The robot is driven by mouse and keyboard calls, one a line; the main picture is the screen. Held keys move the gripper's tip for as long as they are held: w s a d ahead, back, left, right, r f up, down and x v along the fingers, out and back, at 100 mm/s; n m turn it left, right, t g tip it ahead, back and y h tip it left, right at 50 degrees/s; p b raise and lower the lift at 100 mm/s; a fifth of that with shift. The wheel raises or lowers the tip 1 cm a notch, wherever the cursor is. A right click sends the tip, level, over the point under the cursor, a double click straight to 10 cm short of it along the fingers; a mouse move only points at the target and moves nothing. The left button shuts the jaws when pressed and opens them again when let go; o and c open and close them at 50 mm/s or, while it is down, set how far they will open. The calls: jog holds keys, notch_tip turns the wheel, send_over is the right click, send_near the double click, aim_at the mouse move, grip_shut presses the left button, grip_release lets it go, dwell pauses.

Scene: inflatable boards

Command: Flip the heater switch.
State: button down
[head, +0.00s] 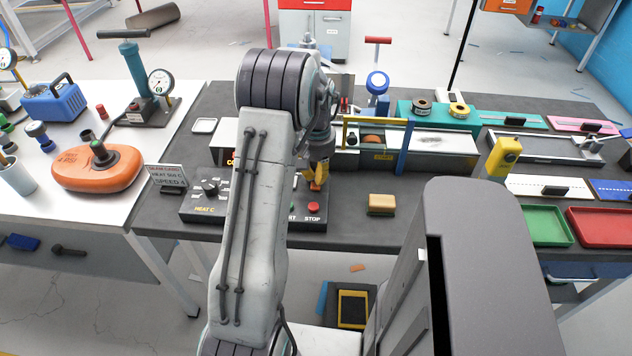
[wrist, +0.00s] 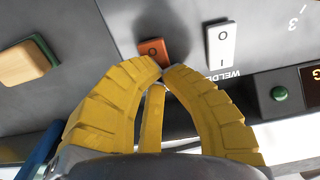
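In the wrist view, an orange-red rocker switch (wrist: 153,49) with O and I marks lies just beyond my fingertips. A white rocker switch (wrist: 221,45), also marked O and I, stands to its right; partly visible lettering reading "WELDE" is beside it. Any label of the orange-red switch is hidden, so I cannot tell its name. My gripper (wrist: 163,68) has its yellow fingertips together, with nothing between them. The tips are close to the orange-red switch's lower edge; contact is unclear. In the head view, my gripper (head: 318,184) is low over the dark control panel (head: 235,214), and my arm hides the switches.
The panel carries a heat dial (head: 210,187) and a red STOP button (head: 313,208). A green button (wrist: 279,93) shows in the wrist view. A card (head: 166,176) stands left. A yellow-and-blue frame (head: 400,148) is behind.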

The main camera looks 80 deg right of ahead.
jog(key=shift+r+p, duration=2.4)
jog(key=shift+r, duration=1)
jog(key=shift+f+m, duration=0.1)
jog(key=shift+m, duration=0.2)
jog(key=shift+y, duration=0.7)
jog(key=a+f, duration=0.1)
jog(key=a, duration=0.2)
jog(key=a+f, duration=0.1)
jog(key=a, duration=0.1)
jog(key=shift+w+f, duration=0.15)
jog(key=shift+f, duration=0.2)
jog(key=shift+m+y, duration=0.3)
jog(key=shift+y, duration=0.2)
jog(key=a, duration=0.5)
jog(key=shift+w+a+r, duration=0.1)
jog(key=shift+w+a, duration=0.05)
jog(key=shift+w, duration=0.1)
jog(key=w+a+r+n+t, duration=0.1)
jog(key=w+a+r+n, duration=0.4)
jog(key=a, duration=0.6)
jog(key=w+a+r+n+t+h, duration=0.1)
jog(key=w+a+r+n, duration=0.5)
jog(key=a, duration=0.6)
jog(key=w+a+r+n+t+h, duration=0.1)
jog(key=w+a+r+n, duration=0.4)
jog(key=a, duration=0.6)
jog(key=shift+w+a+r+n+t, duration=0.2)
jog(key=shift+w+a+n+t, duration=0.2)
jog(key=shift+w+n, duration=1.05)
